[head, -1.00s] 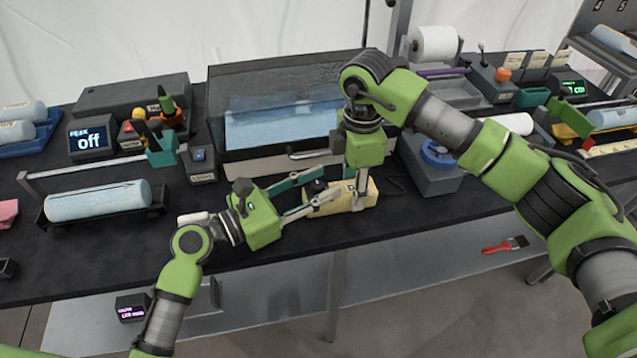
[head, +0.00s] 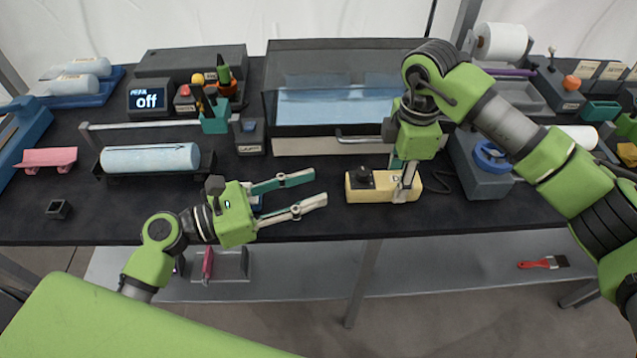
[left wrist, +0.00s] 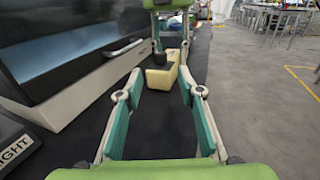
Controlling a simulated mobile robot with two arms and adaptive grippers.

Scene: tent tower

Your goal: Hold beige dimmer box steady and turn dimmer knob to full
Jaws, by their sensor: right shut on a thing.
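The beige dimmer box (head: 382,196) stands near the front edge of the black table. Its black dimmer knob (head: 362,176) is on top at the left end; its setting cannot be read. My right gripper (head: 403,186) points down and is shut on the right part of the box. My left gripper (head: 316,189) is open and empty, to the left of the box and apart from it, pointing toward it. In the left wrist view the box (left wrist: 164,78) shows ahead, between and beyond the open fingers (left wrist: 160,103).
A glass-fronted case (head: 340,145) with a handle stands behind the box. A dark display (head: 149,99) at the left reads "off". A pale blue roll (head: 150,158) lies in a holder to the left. A grey unit with a blue ring (head: 485,180) stands right of the box.

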